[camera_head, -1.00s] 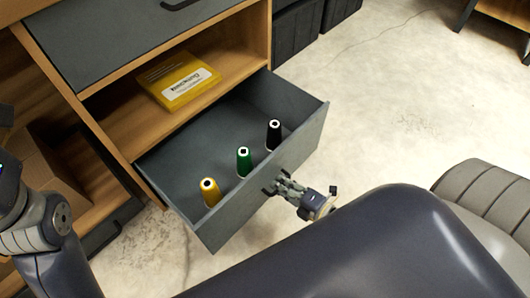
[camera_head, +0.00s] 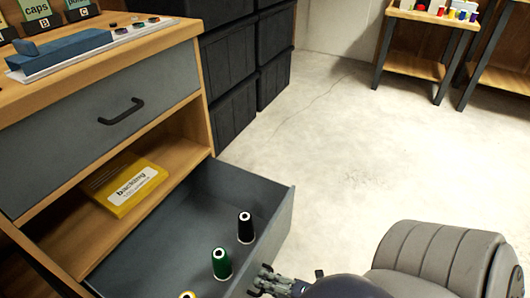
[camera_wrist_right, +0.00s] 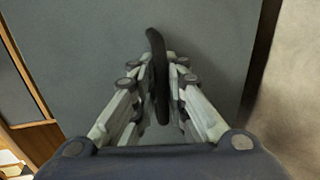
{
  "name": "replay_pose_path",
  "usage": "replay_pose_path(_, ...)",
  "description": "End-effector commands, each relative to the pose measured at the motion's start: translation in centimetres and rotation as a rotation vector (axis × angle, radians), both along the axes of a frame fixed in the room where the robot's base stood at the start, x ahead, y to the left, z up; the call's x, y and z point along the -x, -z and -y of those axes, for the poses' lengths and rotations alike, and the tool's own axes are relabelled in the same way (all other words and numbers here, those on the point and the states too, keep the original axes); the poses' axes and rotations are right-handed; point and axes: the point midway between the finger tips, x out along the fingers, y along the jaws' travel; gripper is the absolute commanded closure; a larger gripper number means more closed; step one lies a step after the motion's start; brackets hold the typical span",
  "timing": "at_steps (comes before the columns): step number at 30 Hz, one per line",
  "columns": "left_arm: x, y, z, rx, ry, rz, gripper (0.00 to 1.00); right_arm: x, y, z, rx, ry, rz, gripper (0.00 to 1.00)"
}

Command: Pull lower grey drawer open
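The lower grey drawer (camera_head: 275,222) stands pulled out of the wooden cabinet in the head view. Its inside shows a black thread cone (camera_head: 246,229), a green cone (camera_head: 222,264) and, cut by the bottom edge, a yellow cone (camera_head: 187,295). My right gripper (camera_head: 264,283) is at the drawer's front, low in the head view. In the right wrist view, my right gripper (camera_wrist_right: 163,75) has its fingers closed on both sides of the dark drawer handle (camera_wrist_right: 156,42), against the grey front (camera_wrist_right: 215,50). My left gripper is out of view.
An upper grey drawer (camera_head: 60,135) with a black handle is closed. A yellow box (camera_head: 123,185) lies on the shelf between the drawers. Dark crates (camera_head: 230,90) are stacked behind the cabinet.

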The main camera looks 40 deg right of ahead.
Motion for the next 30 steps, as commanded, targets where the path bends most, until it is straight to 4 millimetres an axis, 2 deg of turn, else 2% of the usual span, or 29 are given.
replay_pose_path(9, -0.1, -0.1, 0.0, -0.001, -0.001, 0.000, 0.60, 0.1, 0.0, 0.1, 0.001, 0.001, -0.002, 0.83)
replay_pose_path(13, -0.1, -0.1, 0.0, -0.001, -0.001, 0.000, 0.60, 0.9, 0.0, 0.4, 0.002, 0.001, -0.005, 0.83)
replay_pose_path(24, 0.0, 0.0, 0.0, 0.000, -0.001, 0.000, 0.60, 7.8, -1.6, 2.8, 0.000, 0.001, -0.006, 0.83)
replay_pose_path(30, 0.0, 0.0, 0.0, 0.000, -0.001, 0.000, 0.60, 10.3, -2.3, 3.7, 0.000, 0.001, -0.002, 0.83)
